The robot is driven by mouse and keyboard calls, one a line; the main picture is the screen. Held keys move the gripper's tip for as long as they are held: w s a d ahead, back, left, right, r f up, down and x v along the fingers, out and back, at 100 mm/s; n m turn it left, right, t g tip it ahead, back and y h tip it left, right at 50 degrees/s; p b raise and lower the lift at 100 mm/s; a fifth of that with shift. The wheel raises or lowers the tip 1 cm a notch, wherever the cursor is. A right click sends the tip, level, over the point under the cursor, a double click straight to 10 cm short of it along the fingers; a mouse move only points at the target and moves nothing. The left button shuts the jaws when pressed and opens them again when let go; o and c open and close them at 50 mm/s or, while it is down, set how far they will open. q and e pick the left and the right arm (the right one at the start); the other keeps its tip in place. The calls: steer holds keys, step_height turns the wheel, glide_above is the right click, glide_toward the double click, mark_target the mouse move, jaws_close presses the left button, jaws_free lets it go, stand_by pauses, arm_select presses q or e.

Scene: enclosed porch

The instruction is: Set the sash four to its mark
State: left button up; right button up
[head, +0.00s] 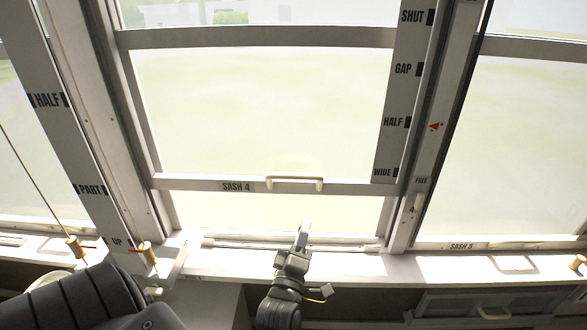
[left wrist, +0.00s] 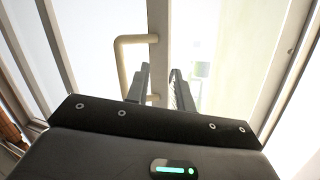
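Sash 4's bottom rail (head: 200,184) carries the "SASH 4" label and stands raised above the sill, with an open gap below. Its pale handle (head: 294,180) sits on the rail; it also shows in the left wrist view (left wrist: 122,65). The scale strip (head: 395,90) right of it reads SHUT, GAP, HALF, WIDE from the top. A red arrow mark (head: 435,126) is on the post beside it, about level with HALF. My left gripper (head: 305,228) is below the handle, pointing up toward the rail. In the left wrist view its fingers (left wrist: 160,82) are apart and empty. My right gripper is out of view.
A small latch (head: 418,201) under a "FREE" label is on the right post. Sash 5 (head: 461,246) is at the right. Cord spools (head: 147,252) stand at the left sill. A drawer (head: 490,303) is below right. The sill (head: 350,266) is mostly clear.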

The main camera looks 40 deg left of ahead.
mark_target(293, 176)
arm_select(q)
steer(key=w+a+r+n+y+p, duration=0.1)
steer(key=a+r+n+y, duration=0.1)
steer(key=r, duration=0.1)
steer(key=w+a+r+n+y+p, duration=0.2)
steer(key=r, duration=0.2)
steer(key=w+a+r+n+y+p, duration=0.2)
steer(key=a+r, duration=0.1)
steer(key=r, duration=0.1)
steer(key=shift+w+a, duration=0.15)
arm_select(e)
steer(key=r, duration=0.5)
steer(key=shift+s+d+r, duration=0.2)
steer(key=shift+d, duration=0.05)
arm_select(q)
steer(key=shift+c, duration=0.4)
jaws_close()
